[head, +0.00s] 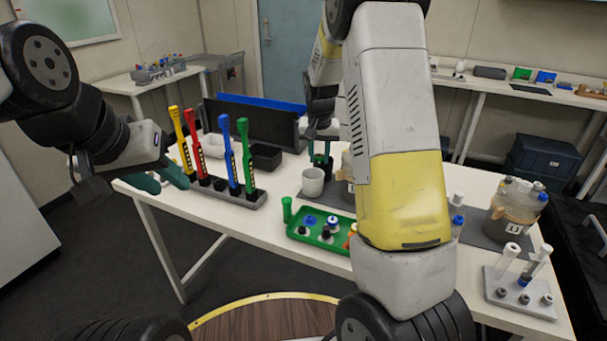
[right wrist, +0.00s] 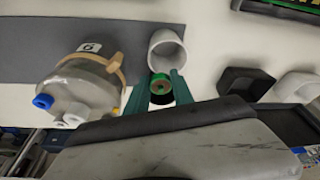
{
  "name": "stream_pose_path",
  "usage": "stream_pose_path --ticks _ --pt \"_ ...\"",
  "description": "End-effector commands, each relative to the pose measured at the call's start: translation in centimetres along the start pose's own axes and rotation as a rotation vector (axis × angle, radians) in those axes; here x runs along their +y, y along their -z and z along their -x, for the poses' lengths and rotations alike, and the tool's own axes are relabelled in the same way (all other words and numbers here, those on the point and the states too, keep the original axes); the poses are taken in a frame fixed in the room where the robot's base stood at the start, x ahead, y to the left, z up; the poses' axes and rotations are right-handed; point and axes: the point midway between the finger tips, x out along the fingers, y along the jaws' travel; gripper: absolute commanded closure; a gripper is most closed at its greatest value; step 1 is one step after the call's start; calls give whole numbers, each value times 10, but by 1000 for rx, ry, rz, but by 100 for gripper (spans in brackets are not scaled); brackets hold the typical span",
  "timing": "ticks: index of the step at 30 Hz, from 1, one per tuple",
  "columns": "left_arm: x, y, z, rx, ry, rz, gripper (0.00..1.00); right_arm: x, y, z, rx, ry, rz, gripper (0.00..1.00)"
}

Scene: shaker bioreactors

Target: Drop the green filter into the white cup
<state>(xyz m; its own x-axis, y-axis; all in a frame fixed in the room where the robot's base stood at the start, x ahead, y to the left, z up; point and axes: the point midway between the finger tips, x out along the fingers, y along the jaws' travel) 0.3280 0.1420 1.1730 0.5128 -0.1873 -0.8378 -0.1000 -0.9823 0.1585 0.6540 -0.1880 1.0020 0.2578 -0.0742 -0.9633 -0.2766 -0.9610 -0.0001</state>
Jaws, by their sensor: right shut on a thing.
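The green filter (right wrist: 160,86) is a short green cylinder with a dark lower part, gripped between the teal fingers of my right gripper (right wrist: 161,90). The white cup (right wrist: 167,52) is just beyond the fingertips in the right wrist view; its mouth shows. In the head view the white cup (head: 312,182) stands on the table, and my right gripper (head: 321,160) is close above and behind it. The filter is hard to make out there. My left gripper (head: 160,180) is open and empty near the table's left end.
A bioreactor (right wrist: 80,90) stands near the cup. A green tray (head: 318,243) with small filters lies in front of it. A rack (head: 215,192) holds several coloured upright tools. My right arm hides part of the table; another bioreactor (head: 517,207) and tube rack (head: 520,292) stand right.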

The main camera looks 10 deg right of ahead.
Motion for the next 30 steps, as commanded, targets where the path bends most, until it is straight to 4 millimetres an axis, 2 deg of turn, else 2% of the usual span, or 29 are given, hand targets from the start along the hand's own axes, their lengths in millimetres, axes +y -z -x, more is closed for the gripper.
stream_pose_path --ticks 3,4,7,8,16,19,30 --pt "0 0 0 0 0 0 64 0 0 0 0 0 0 100" --pt "0 0 0 0 0 0 64 0 0 0 0 0 0 67" --pt "0 0 0 0 0 0 64 0 0 0 0 0 0 48" --pt "0 0 0 0 0 0 64 0 0 0 0 0 0 46" --pt "0 0 0 0 0 0 64 0 0 1 0 0 0 46" --pt "0 0 0 0 0 0 64 0 0 7 1 1 0 46" --pt "0 0 0 0 0 0 64 -1 0 65 2 2 0 46"
